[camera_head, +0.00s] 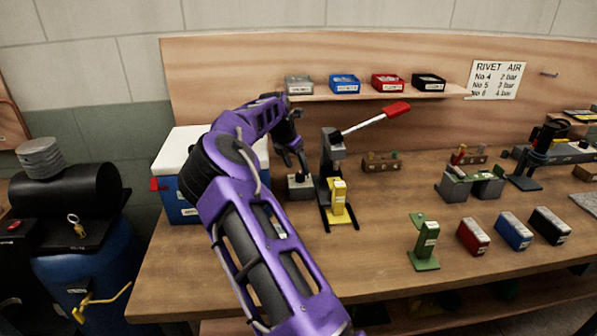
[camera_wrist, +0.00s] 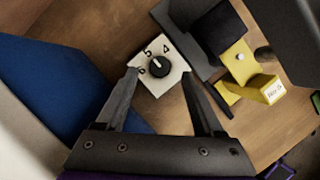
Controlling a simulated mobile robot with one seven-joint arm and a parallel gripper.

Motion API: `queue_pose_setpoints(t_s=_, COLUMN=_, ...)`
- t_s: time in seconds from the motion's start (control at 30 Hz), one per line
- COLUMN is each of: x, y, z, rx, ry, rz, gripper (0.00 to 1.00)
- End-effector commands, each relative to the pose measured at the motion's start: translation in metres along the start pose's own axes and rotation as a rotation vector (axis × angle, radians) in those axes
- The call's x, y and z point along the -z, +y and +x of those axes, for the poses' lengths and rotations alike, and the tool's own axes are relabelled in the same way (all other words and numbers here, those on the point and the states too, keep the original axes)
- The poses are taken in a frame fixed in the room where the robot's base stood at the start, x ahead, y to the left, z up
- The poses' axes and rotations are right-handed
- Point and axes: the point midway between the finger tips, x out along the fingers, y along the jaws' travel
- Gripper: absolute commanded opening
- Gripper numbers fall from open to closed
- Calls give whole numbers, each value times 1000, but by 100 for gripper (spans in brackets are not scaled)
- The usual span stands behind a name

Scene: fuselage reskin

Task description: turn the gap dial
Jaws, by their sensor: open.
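The gap dial is a black knob (camera_wrist: 158,67) with a white pointer line, on a pale square face (camera_wrist: 152,86) with numbers such as 5 and 4. In the wrist view it lies between and beyond the fingertips of my gripper (camera_wrist: 161,74). My gripper is open, with one black finger on each side of the dial face; contact cannot be told. In the head view the dial's grey box (camera_head: 300,188) stands on the bench, left of the lever press. My gripper (camera_head: 293,158) hangs just above it, and the knob there is partly hidden.
The black press (camera_head: 333,160) with a red-handled lever (camera_head: 397,108) and yellow part (camera_head: 339,204) stands close right of the dial box. A blue cooler (camera_head: 173,204) with a white lid is close left. The bench front (camera_head: 260,300) is partly behind my arm.

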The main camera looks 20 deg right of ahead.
Motion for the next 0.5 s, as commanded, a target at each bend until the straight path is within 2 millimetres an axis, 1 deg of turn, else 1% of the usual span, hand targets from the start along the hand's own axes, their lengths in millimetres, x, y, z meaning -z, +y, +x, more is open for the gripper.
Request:
queue_pose_setpoints(t_s=0.03, x=0, y=2, z=-14, rx=-4, ry=-2, rz=-1, gripper=69)
queue_pose_setpoints(t_s=0.3, x=0, y=1, z=-81, rx=-3, ry=-1, rz=-1, gripper=69)
queue_pose_setpoints(t_s=0.4, x=0, y=1, z=-102, rx=-3, ry=-1, rz=-2, gripper=69)
queue_pose_setpoints(t_s=0.5, x=0, y=0, z=-119, rx=-2, ry=-1, rz=-1, gripper=69)
